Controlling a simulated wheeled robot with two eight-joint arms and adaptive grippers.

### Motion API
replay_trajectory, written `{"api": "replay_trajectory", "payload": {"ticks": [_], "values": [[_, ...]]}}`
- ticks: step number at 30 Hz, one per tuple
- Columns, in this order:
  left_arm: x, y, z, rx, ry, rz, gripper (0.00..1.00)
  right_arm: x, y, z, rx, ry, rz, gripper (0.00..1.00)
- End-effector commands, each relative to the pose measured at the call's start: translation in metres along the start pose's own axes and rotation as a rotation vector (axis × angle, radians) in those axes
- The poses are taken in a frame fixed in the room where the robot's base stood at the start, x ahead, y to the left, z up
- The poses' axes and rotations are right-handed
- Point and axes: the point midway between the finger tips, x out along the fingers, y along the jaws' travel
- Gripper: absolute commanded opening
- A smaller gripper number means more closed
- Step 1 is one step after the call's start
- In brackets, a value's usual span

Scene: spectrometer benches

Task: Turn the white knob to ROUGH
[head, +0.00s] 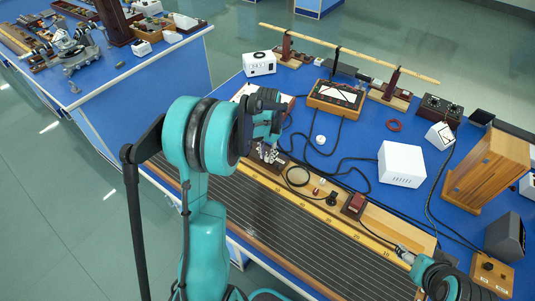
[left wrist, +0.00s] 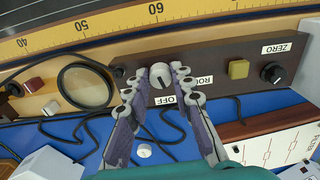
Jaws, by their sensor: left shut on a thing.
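The white knob (left wrist: 160,74) sits on a dark brown panel (left wrist: 222,72) between the fingertips of my left gripper (left wrist: 160,81) in the left wrist view. The gripper is shut on the knob. A dark mark on the knob points down, roughly toward the OFF label (left wrist: 165,100). The ROUGH label (left wrist: 203,80) is to its right, partly hidden by a finger. In the head view my left gripper (head: 268,152) is at the dark panel, and the knob is hidden. My right gripper (head: 404,254) is small at the lower right, over the bench edge; its opening is unclear.
A yellow button (left wrist: 238,69) and a black knob (left wrist: 273,73) under a ZERO label are to the right on the panel. A long scale (head: 320,215) runs along the bench. A white box (head: 402,163) and cables lie behind.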

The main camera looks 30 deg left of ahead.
Motion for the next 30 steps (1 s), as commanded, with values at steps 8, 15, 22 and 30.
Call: {"api": "replay_trajectory", "payload": {"ticks": [8, 15, 22, 30], "values": [[0.0002, 0.0007, 0.0000, -0.260, 0.000, 0.000, 0.00, -0.0004, 0.0000, -0.0003, 0.000, 0.000, 0.000, 0.67], [0.0002, 0.0011, -0.0002, -0.477, 0.000, 0.000, 0.00, -0.0006, 0.0000, -0.0004, 0.000, 0.000, 0.000, 0.67], [0.0003, 0.0014, -0.0004, -0.643, 0.000, 0.000, 0.00, -0.0007, 0.0000, -0.0005, 0.000, 0.000, 0.000, 0.67], [0.0003, 0.0016, -0.0005, -0.759, 0.000, 0.000, 0.00, -0.0008, 0.0000, -0.0006, 0.000, 0.000, 0.000, 0.67]]}}
